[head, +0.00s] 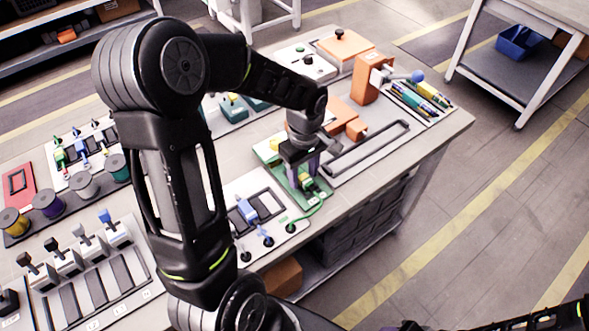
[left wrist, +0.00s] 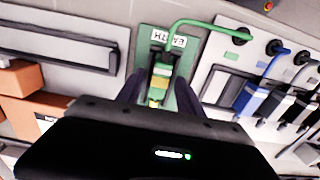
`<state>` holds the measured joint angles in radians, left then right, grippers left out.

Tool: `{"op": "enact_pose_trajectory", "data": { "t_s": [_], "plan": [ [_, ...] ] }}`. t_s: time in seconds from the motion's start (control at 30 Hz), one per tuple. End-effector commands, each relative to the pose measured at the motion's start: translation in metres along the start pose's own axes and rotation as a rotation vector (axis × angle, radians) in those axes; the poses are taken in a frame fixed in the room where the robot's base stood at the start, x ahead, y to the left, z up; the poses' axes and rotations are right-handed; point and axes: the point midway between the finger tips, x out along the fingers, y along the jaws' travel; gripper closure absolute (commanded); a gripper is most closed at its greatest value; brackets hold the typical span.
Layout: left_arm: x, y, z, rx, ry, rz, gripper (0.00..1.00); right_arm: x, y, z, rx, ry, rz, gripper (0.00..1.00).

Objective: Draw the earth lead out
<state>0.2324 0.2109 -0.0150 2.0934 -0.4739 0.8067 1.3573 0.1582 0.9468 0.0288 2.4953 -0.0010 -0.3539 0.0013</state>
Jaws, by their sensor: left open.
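The earth lead's plug (left wrist: 160,78) is green and yellow and sits at a green plate (left wrist: 183,62) marked EARTH. Its green cable (left wrist: 195,23) arches from the plug to a dark round socket (left wrist: 240,36). In the head view the cable (head: 318,209) runs down to the front edge of the board. My left gripper (head: 300,160) points down over the green plate. In the left wrist view its two dark fingers (left wrist: 160,92) stand apart, one on each side of the plug. Contact cannot be made out. Dark parts of my right arm show at the bottom right of the head view.
A blue plug (head: 247,210) with its lead stands just left of the green plate, and black ones show beside it in the wrist view. The table's front edge is close.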

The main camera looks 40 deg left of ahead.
Motion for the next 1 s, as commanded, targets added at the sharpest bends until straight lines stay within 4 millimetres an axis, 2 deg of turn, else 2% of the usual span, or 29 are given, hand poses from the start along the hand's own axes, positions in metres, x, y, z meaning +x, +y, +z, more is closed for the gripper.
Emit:
{"op": "enact_pose_trajectory", "data": {
  "t_s": [0.17, 0.7, 1.0],
  "plan": [
    [-0.011, 0.000, 0.000, 0.000, 0.001, 0.001, 0.56, -0.007, -0.003, 0.000, 0.000, 0.000, 0.000, 0.56],
    [-0.067, 0.000, 0.000, 0.000, 0.000, 0.000, 0.56, -0.042, -0.016, 0.000, 0.000, 0.000, 0.000, 0.56],
    [-0.070, 0.000, 0.000, 0.000, 0.000, 0.000, 0.56, -0.043, -0.017, 0.000, 0.000, 0.000, 0.000, 0.56]
  ]
}}
